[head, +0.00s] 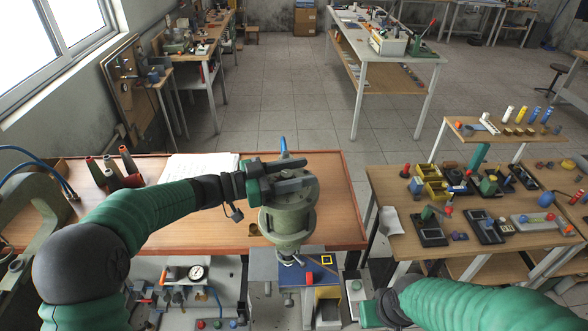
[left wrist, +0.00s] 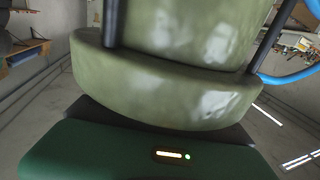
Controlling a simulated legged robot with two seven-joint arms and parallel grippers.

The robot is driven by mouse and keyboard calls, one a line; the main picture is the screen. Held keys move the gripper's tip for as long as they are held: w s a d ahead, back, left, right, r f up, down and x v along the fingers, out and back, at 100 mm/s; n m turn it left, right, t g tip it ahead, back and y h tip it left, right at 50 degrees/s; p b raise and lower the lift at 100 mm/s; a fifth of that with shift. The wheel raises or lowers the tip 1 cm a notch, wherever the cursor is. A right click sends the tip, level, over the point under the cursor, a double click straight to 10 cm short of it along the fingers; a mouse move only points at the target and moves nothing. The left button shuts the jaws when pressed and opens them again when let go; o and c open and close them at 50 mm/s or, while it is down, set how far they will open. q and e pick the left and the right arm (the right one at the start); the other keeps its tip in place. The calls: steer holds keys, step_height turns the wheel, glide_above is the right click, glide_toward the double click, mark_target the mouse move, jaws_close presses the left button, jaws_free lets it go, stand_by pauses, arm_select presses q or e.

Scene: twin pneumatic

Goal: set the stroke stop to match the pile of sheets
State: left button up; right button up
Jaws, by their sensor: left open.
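A grey-green pneumatic cylinder (head: 288,222) stands upright on the press at the front middle. My left gripper (head: 300,175) is open at the cylinder's top, its dark fingers over the upper end. In the left wrist view the rounded olive cylinder body (left wrist: 165,90) fills the middle, close to the green gripper housing; contact cannot be told. I cannot make out the stroke stop separately. White sheets (head: 200,167) lie on the brown bench; whether these are the task's pile is unclear. My right arm's green end (head: 368,313) shows at the bottom, its fingers not visible.
A pressure gauge (head: 197,273) and fittings stand left of the press. Dark red cones (head: 127,160) stand on the bench (head: 330,205). A blue hose (head: 283,147) rises by the cylinder. The right-hand table (head: 400,255) holds many small devices.

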arm_select(q)
steer(key=shift+s+d, duration=0.1)
steer(key=shift+d, duration=1)
steer(key=shift+c, duration=0.7)
steer(key=shift+s, duration=0.1)
steer(key=shift+c, duration=1.3)
steer(key=shift+w+a, duration=0.2)
steer(key=shift+a, duration=0.85)
steer(key=c, duration=0.5)
steer(key=shift+a, duration=0.4)
jaws_close()
steer(key=shift+s, duration=0.1)
steer(key=shift+s+d+r, duration=0.1)
steer(key=shift+d, duration=0.1)
arm_select(e)
steer(key=shift+s+d, duration=0.2)
steer(key=shift+d, duration=0.2)
